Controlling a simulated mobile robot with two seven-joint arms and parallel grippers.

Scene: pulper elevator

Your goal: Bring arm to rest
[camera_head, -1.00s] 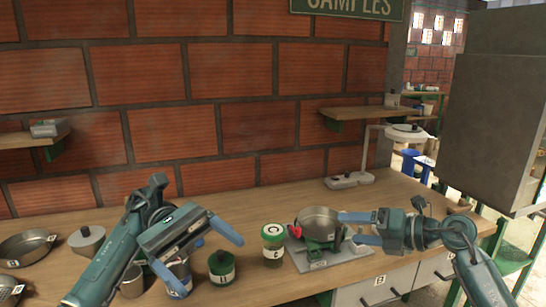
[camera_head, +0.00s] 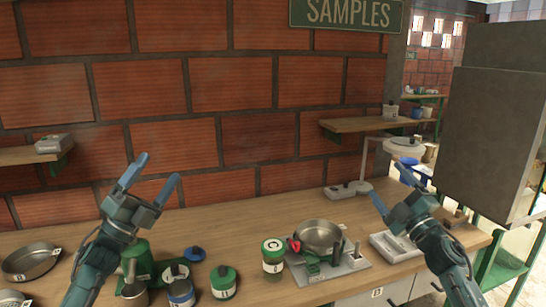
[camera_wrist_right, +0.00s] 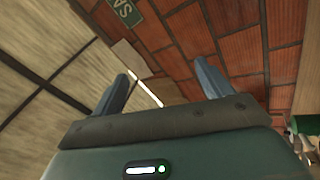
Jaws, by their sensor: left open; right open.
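My left gripper (camera_head: 148,181) is open and empty. It points up in front of the brick wall, above the left part of the wooden workbench (camera_head: 240,222). My right gripper (camera_head: 388,191) is open and empty above the right part of the bench, with its fingers raised toward the upper left. In the right wrist view its two fingers (camera_wrist_right: 160,82) are spread with nothing between them. They face the upper wall and the ceiling.
On the bench stand a scale with a metal pan (camera_head: 320,236), a white-and-green jar (camera_head: 273,254), a green-lidded jar (camera_head: 223,281) and a wide pan (camera_head: 30,261). A lamp (camera_head: 403,148) stands at the back right. A grey cabinet (camera_head: 495,130) is at the right. Wall shelves (camera_head: 355,124) hang behind.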

